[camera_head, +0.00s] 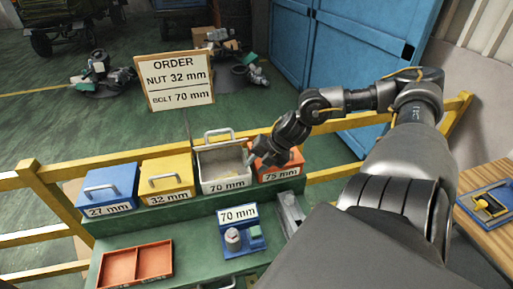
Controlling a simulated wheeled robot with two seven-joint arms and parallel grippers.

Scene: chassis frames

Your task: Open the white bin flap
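The white bin (207,180), labelled 70 mm, stands in the row of bins on the green bench. Its flap (219,142) is raised at the back with the handle on top, and the bin's inside shows. My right gripper (252,156) reaches in from the right, at the white bin's right edge and in front of the orange bin. Its fingertips are small and dark, so I cannot tell whether they are open or touching the bin. My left gripper is not in view.
A blue bin (108,187) and a yellow bin (166,180) stand to the left, and the orange 75 mm bin (279,169) to the right, all closed. An orange tray (136,264) and a blue fixture (240,240) lie in front. An order sign (175,80) stands behind.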

